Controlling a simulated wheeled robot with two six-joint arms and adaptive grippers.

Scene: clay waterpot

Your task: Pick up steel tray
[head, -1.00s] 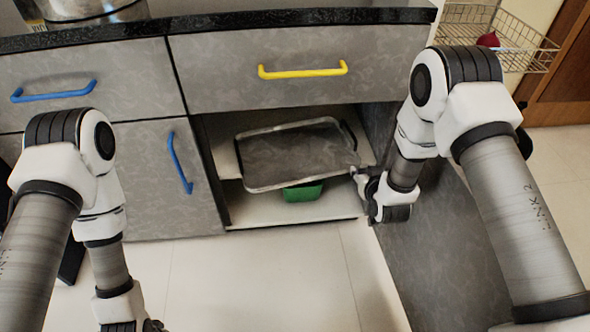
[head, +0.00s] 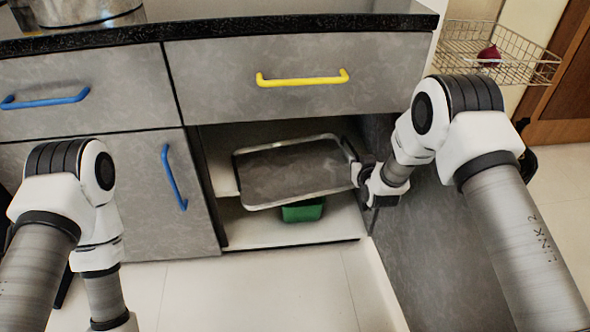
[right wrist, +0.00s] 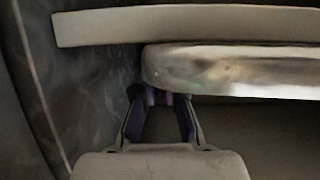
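The steel tray (head: 292,172) is a shallow, dark-bottomed tray with a shiny rim, inside the open lower cabinet. It lies turned at an angle above a green container. My right gripper (head: 360,174) is at the tray's right end, close to the rim. In the right wrist view the tray's rim (right wrist: 225,72) crosses just beyond my right fingers (right wrist: 160,97). The fingertips are at the rim's left end and partly hidden there, so I cannot tell whether they are closed on it. My left gripper is below the picture edge.
The green container (head: 303,210) is partly hidden under the tray. The cabinet floor (head: 275,232) is otherwise bare in front. A dark side panel (head: 425,235) stands close to my right arm. Above are a yellow-handled drawer (head: 300,100) and the counter. A wire basket (head: 510,60) hangs at right.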

